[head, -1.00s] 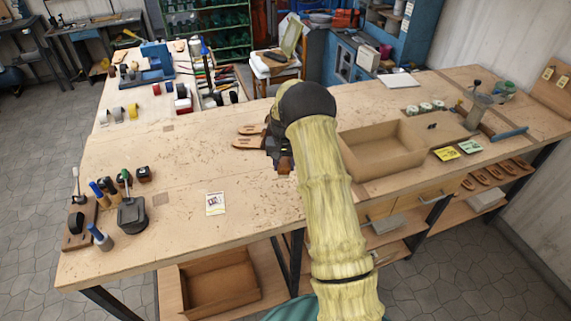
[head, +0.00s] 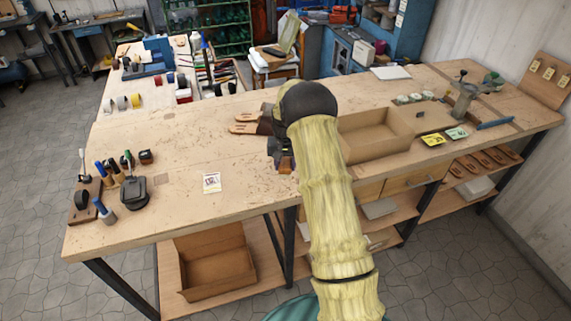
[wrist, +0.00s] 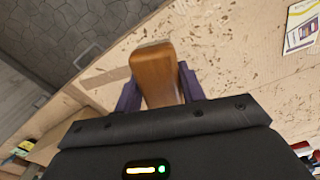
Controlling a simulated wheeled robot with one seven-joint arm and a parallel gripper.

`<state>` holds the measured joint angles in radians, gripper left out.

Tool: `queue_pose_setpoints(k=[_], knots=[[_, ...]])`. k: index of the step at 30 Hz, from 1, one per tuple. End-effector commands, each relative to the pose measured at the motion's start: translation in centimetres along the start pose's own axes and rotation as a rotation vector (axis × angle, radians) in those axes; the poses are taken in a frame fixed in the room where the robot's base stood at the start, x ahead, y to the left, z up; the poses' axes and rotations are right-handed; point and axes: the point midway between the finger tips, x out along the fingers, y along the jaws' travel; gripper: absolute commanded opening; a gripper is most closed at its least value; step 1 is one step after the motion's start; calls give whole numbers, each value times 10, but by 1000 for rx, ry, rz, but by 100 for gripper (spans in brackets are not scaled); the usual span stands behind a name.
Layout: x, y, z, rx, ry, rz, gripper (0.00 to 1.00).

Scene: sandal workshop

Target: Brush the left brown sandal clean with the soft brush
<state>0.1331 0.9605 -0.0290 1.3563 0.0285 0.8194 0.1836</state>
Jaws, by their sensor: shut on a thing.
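The pair of brown sandals (head: 245,128) lies on the workbench, left of my wrist in the head view. They lie side by side, and their right ends are partly hidden by my arm. My gripper (wrist: 160,88) is shut on a brown wooden block in the wrist view, which looks like the back of the soft brush (wrist: 156,70). Its bristles are hidden from view. In the head view my gripper (head: 284,158) is near the bench's front edge, just to the near right of the sandals, and largely covered by my wrist. I cannot tell the brush's height above the bench.
An open cardboard box (head: 376,150) stands right of my arm. A small printed card (head: 212,183) lies front left. Brushes and tools in holders (head: 132,192) stand at the left end. Bench surface between is mostly clear, with scattered debris. A yellow card (head: 433,139) lies at right.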

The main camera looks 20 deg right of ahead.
Motion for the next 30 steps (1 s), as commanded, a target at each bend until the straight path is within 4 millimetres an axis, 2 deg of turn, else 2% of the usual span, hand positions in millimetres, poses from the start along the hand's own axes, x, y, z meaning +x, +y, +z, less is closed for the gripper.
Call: queue_pose_setpoints(k=[11, 17, 20, 30], knots=[[15, -1, 24, -40, -2, 0, 16], [30, -4, 47, -84, -2, -1, 16], [41, -7, 66, -122, -4, 0, 16], [93, -28, 150, -296, -5, -1, 16]])
